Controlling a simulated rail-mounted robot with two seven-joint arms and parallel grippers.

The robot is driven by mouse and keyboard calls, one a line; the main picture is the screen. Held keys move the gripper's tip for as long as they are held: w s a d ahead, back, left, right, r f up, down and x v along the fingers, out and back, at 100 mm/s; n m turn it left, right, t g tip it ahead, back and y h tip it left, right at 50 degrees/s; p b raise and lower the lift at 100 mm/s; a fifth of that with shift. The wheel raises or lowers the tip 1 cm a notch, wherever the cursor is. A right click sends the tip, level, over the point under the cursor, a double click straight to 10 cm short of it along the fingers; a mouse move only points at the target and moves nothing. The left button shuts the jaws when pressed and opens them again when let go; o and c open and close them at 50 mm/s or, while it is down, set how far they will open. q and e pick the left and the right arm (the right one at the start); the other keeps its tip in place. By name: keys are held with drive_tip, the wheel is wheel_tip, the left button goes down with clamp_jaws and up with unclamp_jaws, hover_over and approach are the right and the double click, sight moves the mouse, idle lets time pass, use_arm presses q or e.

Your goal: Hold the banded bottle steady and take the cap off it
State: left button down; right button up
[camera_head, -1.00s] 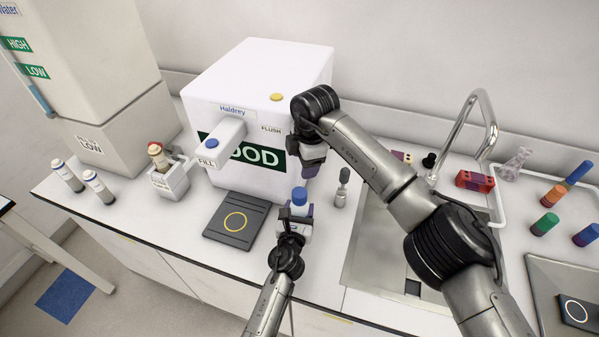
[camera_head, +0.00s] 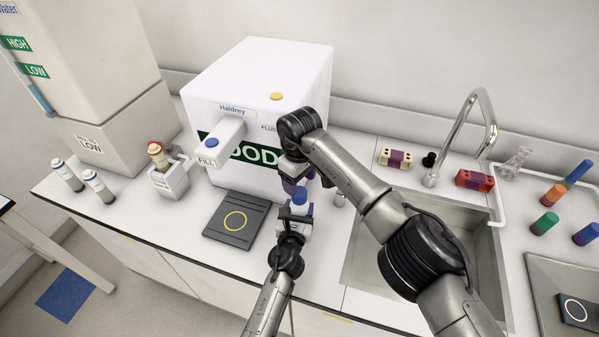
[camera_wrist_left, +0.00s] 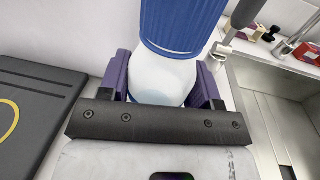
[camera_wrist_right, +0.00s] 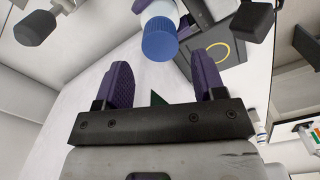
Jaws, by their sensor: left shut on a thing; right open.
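The bottle has a whitish body (camera_wrist_left: 165,75) and a ribbed blue cap (camera_wrist_left: 180,22), which is on it. It stands upright near the counter's front edge in the head view, where the cap (camera_head: 299,195) shows. No band can be made out clearly; the lower body is hidden. My left gripper (camera_head: 295,220) is shut on the bottle's body, its purple fingers on either side below the cap. My right gripper (camera_head: 296,184) is open and empty, just above and behind the cap. In the right wrist view the cap (camera_wrist_right: 160,40) lies beyond its fingertips, roughly between them, apparently not touching.
A white Haldrey dispenser (camera_head: 260,80) stands close behind the grippers. A dark pad with a yellow ring (camera_head: 236,220) lies left of the bottle. The sink (camera_head: 370,255) and tap (camera_head: 483,130) are to the right, partly behind my right arm.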

sight(299, 191)
drive_tip(key=shift+f, duration=2.7)
drive_tip(key=c, duration=0.9)
drive_tip(key=n, duration=1.2)
drive_tip(key=shift+r, duration=0.1)
drive_tip(key=n, duration=1.1)
drive_tip(key=shift+n, duration=0.4)
